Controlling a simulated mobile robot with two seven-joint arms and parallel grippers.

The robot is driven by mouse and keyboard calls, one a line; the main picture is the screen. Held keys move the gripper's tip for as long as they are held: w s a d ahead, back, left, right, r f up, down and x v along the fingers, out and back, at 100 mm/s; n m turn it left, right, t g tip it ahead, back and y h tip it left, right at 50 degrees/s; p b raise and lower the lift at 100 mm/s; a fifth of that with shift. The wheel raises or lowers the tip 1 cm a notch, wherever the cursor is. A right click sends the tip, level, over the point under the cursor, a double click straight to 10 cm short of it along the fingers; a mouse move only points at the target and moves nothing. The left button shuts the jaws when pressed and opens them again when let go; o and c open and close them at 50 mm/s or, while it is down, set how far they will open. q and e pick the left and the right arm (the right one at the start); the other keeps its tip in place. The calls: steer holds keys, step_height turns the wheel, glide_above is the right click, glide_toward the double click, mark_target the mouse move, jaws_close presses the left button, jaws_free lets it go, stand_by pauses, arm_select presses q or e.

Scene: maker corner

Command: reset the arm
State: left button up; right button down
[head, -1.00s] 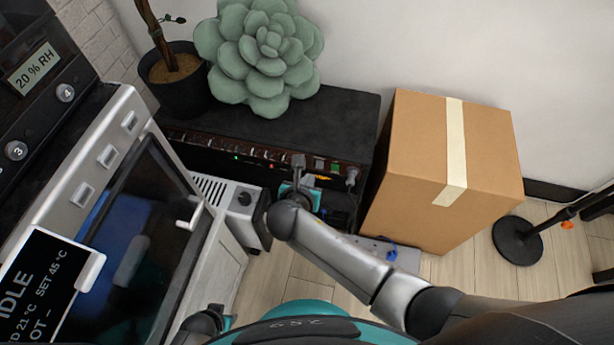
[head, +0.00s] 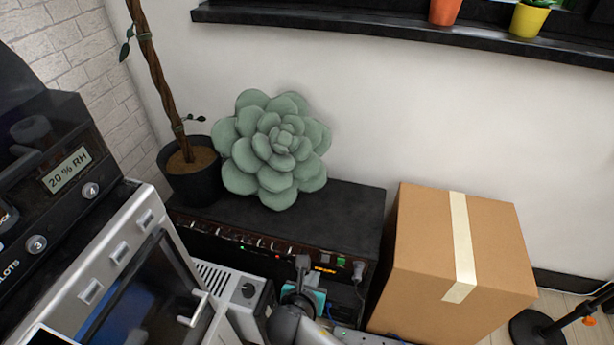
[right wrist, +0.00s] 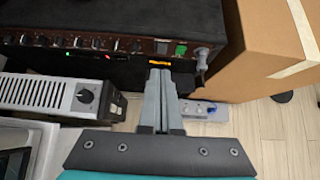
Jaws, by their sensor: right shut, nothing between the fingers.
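My right gripper (head: 303,264) is in front of the black amplifier-like unit (head: 350,205), near its lit front panel. In the right wrist view my right gripper (right wrist: 159,75) has its two grey fingers together with nothing between them. The fingertips overlap the unit's dark front just below a small orange light; I cannot tell whether they touch it. My right arm enters from the bottom of the head view. My left gripper is not in view.
A cardboard box (head: 420,245) stands right of the unit. A grey box with a knob (head: 238,290) and an oven-like machine (head: 140,280) stand left. A power strip (right wrist: 205,111) lies on the floor.

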steer(key=s+d+f+m+g+y, duration=0.1)
steer(key=s+d+f+m+g, duration=0.2)
steer(key=s+d+f+m, duration=0.35)
steer(key=s+d+f+m+g+y, duration=0.15)
steer(key=s+d+f+m, duration=0.25)
steer(key=s+f+m, duration=0.55)
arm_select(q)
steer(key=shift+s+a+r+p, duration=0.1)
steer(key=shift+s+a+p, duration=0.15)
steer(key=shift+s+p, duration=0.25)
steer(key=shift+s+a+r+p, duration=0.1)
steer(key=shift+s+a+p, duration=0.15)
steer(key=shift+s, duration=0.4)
arm_select(e)
steer(key=s+d+f+m+g, duration=0.1)
steer(key=s+d+f+m, duration=0.3)
steer(key=s+m, duration=0.3)
steer(key=s+d+f+m+g, duration=0.1)
steer(key=s+d+f+m, duration=0.2)
steer(key=s+d+m, duration=0.3)
steer(key=shift+s+f+m, duration=0.35)
steer(key=shift+s+m, duration=0.1)
steer(key=shift+m, duration=0.15)
steer(key=shift+w+a, duration=0.1)
